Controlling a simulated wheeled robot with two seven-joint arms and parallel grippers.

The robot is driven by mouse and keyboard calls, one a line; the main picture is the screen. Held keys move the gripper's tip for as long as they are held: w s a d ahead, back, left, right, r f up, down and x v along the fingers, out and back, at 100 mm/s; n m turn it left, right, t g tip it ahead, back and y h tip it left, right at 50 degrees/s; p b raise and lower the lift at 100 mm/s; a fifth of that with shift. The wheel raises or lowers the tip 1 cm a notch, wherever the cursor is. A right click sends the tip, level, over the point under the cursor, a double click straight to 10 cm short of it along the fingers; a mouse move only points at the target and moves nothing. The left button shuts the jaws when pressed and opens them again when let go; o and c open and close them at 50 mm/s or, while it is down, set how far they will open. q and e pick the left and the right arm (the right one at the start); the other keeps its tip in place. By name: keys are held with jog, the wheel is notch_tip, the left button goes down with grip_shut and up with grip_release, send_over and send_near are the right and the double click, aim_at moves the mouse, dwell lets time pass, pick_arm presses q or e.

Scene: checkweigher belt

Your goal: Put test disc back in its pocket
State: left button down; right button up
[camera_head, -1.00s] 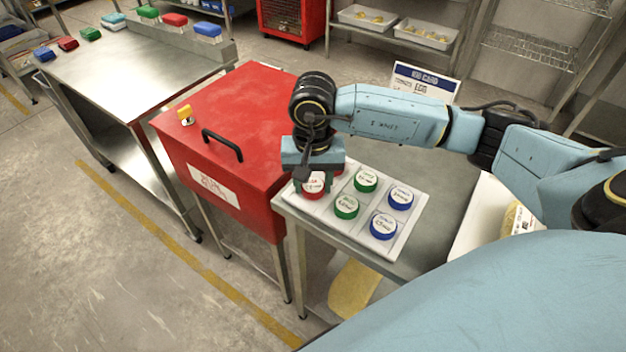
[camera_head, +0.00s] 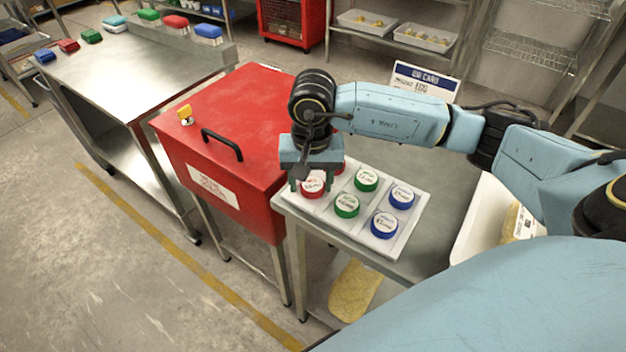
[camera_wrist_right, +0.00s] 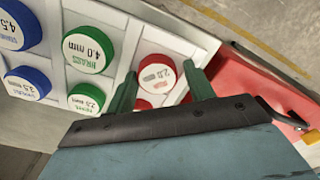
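The light grey tray (camera_head: 368,243) lies on the metal table. A red-rimmed disc with a white label (camera_head: 313,186) sits at the tray's left corner; it also shows in the right wrist view (camera_wrist_right: 156,74), where it reads 2.0 mm. My right gripper (camera_head: 311,182) points down over this disc. In the right wrist view its two green fingers (camera_wrist_right: 161,88) are apart, one on each side of the disc; I cannot tell whether they touch it. Another red disc (camera_head: 338,168) is partly hidden behind my gripper. My left gripper is not in view.
Green discs (camera_head: 346,205) and blue discs (camera_head: 384,225) fill other pockets of the tray. A red box with a black handle (camera_head: 222,145) stands close on the left. A white bin (camera_head: 480,215) and a sign card (camera_head: 425,80) are to the right and behind.

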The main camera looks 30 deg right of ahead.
aim_at(315, 184)
jog(key=shift+o, duration=0.9)
jog(key=shift+s+f, duration=0.25)
jog(key=shift+f, duration=0.45)
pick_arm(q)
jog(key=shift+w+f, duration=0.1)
pick_arm(e)
jog(key=shift+d, duration=0.1)
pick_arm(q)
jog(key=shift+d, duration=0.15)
pick_arm(e)
jog(key=shift+d+r+g+p, duration=0.1)
jog(key=shift+r+g+p, duration=0.2)
jog(key=shift+r+p, duration=0.15)
jog(key=r, duration=0.3)
jog(key=r+p, duration=0.1)
jog(key=shift+w+d+r, duration=0.15)
jog(key=shift+d+r, duration=0.1)
jog(key=shift+r, duration=0.15)
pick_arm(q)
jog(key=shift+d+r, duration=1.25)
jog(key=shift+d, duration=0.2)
pick_arm(e)
notch_tip(315, 184, up, 8)
jog(key=shift+a, duration=0.25)
pick_arm(q)
jog(key=shift+p, duration=0.3)
